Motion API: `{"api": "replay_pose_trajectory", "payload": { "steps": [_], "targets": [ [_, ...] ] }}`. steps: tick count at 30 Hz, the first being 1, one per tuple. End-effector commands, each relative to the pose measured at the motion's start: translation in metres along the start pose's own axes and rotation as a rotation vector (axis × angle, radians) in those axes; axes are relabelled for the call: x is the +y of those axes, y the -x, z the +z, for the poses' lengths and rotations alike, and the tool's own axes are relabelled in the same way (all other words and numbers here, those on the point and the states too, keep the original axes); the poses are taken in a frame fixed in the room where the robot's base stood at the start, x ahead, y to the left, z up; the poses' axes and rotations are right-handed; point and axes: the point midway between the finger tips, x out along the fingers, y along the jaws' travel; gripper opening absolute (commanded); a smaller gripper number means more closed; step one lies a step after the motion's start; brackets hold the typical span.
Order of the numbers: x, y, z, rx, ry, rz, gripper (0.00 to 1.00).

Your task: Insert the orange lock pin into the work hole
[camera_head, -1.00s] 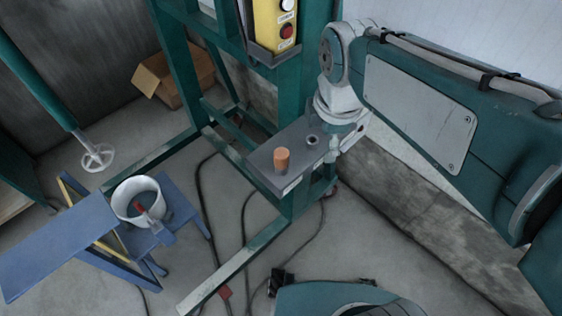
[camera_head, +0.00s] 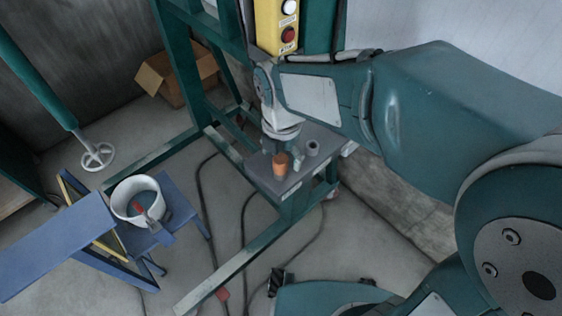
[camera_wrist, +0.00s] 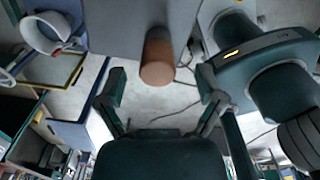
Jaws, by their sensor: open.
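The orange lock pin (camera_head: 280,165) stands upright on the grey plate (camera_head: 262,180) of the green frame. My gripper (camera_head: 279,150) is directly above and behind it in the head view. In the wrist view, my gripper (camera_wrist: 161,80) is open, with one finger on each side of the orange pin (camera_wrist: 158,55). I cannot tell whether a finger touches the pin. A short grey ring (camera_head: 312,148), which looks like the work hole, sits on the plate to the right of the pin. The lower fingers are partly hidden in the head view.
A yellow button box (camera_head: 277,25) hangs on the green frame behind my arm. A white bucket (camera_head: 137,201) stands on a blue step stool (camera_head: 172,203) at left. A cardboard box (camera_head: 160,78) and black cables lie on the floor.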

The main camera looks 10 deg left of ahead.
Motion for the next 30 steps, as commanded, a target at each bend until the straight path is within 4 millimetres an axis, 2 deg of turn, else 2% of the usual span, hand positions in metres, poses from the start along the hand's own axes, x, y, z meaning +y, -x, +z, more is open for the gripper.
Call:
{"api": "replay_pose_trajectory", "payload": {
  "steps": [3,7,16,17,18,20,21,22,30],
  "targets": [
    [0.001,-0.021,0.001,0.004,0.000,-0.006,0.87],
    [0.002,-0.038,0.001,0.003,0.000,-0.005,0.87],
    [0.001,-0.043,0.002,0.001,-0.001,0.000,0.87],
    [0.001,-0.043,0.002,0.001,-0.001,0.000,0.78],
    [0.001,-0.043,0.002,0.001,-0.001,0.000,0.60],
    [0.002,-0.043,0.002,0.001,-0.001,0.000,0.33],
    [0.002,-0.043,0.002,0.001,-0.001,0.000,0.16],
    [0.002,-0.043,0.001,0.001,-0.001,0.000,0.02],
    [0.002,-0.044,0.001,0.001,-0.001,-0.001,0.00]
  ]
}}
